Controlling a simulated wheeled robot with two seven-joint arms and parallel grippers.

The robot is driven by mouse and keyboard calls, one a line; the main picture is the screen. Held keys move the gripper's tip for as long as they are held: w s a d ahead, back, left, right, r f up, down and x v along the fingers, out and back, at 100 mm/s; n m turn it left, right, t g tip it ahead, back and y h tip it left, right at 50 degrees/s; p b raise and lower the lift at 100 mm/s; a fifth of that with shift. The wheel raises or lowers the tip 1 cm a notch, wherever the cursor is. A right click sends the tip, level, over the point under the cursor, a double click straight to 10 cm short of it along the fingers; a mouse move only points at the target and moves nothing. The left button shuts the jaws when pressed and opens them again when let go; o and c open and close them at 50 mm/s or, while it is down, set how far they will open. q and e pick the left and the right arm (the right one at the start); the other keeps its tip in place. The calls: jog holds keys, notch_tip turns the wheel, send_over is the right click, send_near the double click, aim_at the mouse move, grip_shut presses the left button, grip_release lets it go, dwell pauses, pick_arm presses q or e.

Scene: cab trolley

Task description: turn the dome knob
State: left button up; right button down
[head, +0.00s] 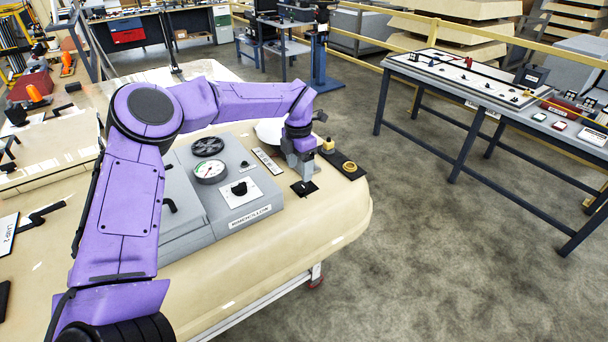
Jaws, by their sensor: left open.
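My left arm is purple and reaches across the cream trolley top (340,215). Its left gripper (305,179) points down over a small dark square plate (299,191) near the trolley's right end. The gripper is open, its fingertips close above the plate. Any knob on that plate is hidden by the fingers, and I cannot tell whether they touch it. A pale round, dome-like thing (268,130) is partly hidden behind the arm. A black knob (239,187) on a white plate sits on the grey box, left of the gripper. My right gripper is not in view.
The grey box (205,222) carries a dial gauge (210,171) and a black handwheel (208,146). A dark plate with a yellow-ringed part (349,167) lies just right of the gripper. A blue-legged table (450,85) stands at right, with clear floor between.

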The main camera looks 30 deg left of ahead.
aim_at(301, 185)
pick_arm(q)
jog(key=f, duration=0.1)
jog(key=s+f+p, duration=0.1)
jog(key=shift+f, duration=0.4)
jog(key=w+f, duration=0.1)
jog(key=f, duration=0.2)
jog(key=shift+w+d, duration=0.1)
jog(key=shift+w, duration=0.25)
jog(key=shift+w+f, duration=0.2)
jog(key=shift+w, duration=0.05)
jog(key=shift+s+r, duration=0.2)
jog(key=shift+s, duration=0.15)
jog(key=shift+s+r, duration=0.15)
jog(key=shift+s, duration=0.1)
jog(key=c, duration=1.1)
jog(key=shift+o, duration=0.2)
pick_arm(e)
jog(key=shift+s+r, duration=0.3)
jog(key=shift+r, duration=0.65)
